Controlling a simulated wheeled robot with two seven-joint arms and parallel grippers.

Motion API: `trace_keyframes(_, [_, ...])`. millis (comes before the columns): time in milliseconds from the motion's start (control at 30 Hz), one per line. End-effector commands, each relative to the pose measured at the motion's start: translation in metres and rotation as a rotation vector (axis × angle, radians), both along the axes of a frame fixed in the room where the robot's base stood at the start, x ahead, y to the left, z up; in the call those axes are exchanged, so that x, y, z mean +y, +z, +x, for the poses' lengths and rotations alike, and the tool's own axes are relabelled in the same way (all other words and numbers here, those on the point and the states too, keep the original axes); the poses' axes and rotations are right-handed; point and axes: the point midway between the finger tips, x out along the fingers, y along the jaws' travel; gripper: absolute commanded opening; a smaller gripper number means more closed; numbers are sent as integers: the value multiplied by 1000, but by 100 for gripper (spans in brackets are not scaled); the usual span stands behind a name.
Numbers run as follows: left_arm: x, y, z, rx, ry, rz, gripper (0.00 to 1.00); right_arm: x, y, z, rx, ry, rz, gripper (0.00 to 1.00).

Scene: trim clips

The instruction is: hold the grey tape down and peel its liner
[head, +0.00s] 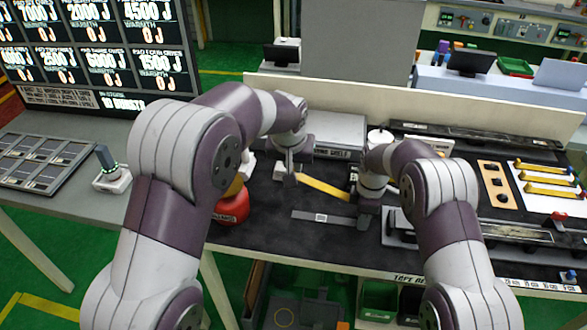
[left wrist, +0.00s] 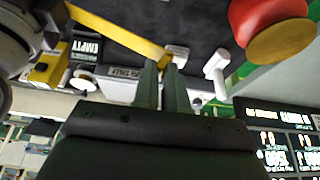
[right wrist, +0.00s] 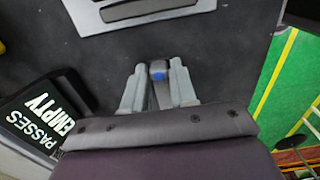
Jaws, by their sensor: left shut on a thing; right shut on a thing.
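My right gripper (head: 362,208) is shut on a small grey piece with a blue spot (right wrist: 158,74). Whether that piece belongs to the yellow strip is hidden. I cannot make out a separate liner on the grey tape.
A light grey plate (right wrist: 140,12) lies just right of my right gripper. A black "EMPTY" sign (right wrist: 42,112) stands behind it. A white board with yellow bars (head: 546,190) is far right.

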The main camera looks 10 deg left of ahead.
Motion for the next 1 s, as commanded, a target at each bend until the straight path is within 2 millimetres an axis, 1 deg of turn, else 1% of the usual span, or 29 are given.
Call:
trace_keyframes(33, [0, 5, 1, -7, 2, -3, 0, 0, -2, -1, 5, 0, -1, 2])
trace_keyframes(100, [0, 7, 1, -6, 1, -3, 0, 0, -2, -1, 5, 0, -2, 2])
trace_keyframes(367, [0, 9, 1, -6, 1, -3, 0, 0, -2, -1, 4, 1, -1, 2])
trace_keyframes(400, [0, 8, 1, -6, 1, -3, 0, 0, -2, -1, 4, 0, -1, 39])
trace_keyframes(433, [0, 8, 1, -6, 1, -3, 0, 0, -2, -1, 4, 1, -1, 49])
trace_keyframes(467, [0, 8, 1, -5, 1, -3, 0, 0, -2, -1, 4, 1, -1, 56])
trace_keyframes(767, [-1, 9, 1, -5, 1, -3, 0, -1, 0, -2, 3, 0, -1, 56])
trace_keyframes(867, [-1, 14, 1, -5, 1, -3, 0, -6, 10, -5, 2, -1, 0, 56])
trace_keyframes(1000, [0, 26, 1, -4, 1, -3, 0, -24, 33, -19, 2, -2, 0, 56])
